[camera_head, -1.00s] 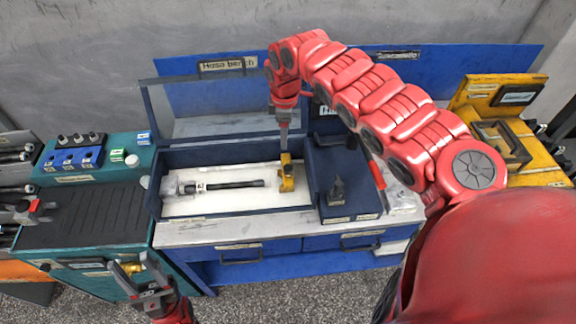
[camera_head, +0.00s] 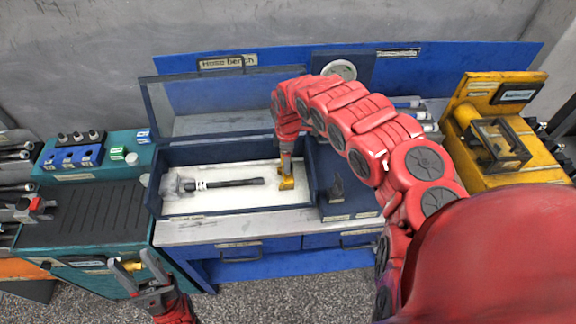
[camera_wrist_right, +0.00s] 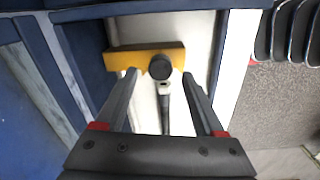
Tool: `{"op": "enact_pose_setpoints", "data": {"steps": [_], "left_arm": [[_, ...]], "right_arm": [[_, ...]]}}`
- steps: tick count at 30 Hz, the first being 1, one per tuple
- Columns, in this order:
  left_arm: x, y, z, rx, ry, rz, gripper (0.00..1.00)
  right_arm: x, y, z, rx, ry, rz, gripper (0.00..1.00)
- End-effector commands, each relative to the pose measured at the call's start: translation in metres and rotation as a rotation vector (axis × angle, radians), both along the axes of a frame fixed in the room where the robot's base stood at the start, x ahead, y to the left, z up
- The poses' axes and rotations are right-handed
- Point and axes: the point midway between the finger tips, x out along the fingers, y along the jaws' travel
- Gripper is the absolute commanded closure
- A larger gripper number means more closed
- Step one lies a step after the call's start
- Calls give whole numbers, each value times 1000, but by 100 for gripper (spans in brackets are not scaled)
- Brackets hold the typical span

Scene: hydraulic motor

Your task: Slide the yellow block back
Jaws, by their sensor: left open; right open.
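The yellow block (camera_head: 287,184) stands at the right end of the white-floored tray (camera_head: 230,200) of an open blue box, past the right end of a dark hose (camera_head: 235,184). My right gripper (camera_head: 286,172) points down at the block and hides part of it. In the right wrist view the yellow block (camera_wrist_right: 122,59) lies across at the tips of the open right fingers (camera_wrist_right: 160,76), with a round black end (camera_wrist_right: 160,67) between them. Contact cannot be told. My left gripper (camera_head: 131,262) is open and empty at the lower left.
The box's clear lid (camera_head: 200,105) stands up behind the tray. A dark blue raised section (camera_head: 345,190) with a small dark part is right of the tray. A teal bench (camera_head: 65,245) stands left, a yellow stand (camera_head: 505,150) right.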

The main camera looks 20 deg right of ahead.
Motion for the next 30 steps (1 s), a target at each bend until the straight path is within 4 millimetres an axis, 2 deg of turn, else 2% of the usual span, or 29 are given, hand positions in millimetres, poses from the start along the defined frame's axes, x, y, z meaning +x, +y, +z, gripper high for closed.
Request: {"op": "enact_pose_setpoints", "data": {"steps": [3, 10, 22, 23, 30], "left_arm": [[0, 0, 4, 0, 0, 0, 50], [0, 0, 7, 0, 0, 0, 50], [0, 0, 7, 0, 0, 0, 50], [0, 0, 7, 0, 0, 0, 50], [0, 0, 7, 0, 0, 0, 50]], "right_arm": [[-2, 0, -19, 2, 6, -3, 29], [0, 0, -38, 1, 5, 0, 29], [1, -3, -43, -4, 2, -3, 29], [1, -2, -43, -4, 2, -3, 31], [1, -2, -43, -4, 2, -3, 74]]}}
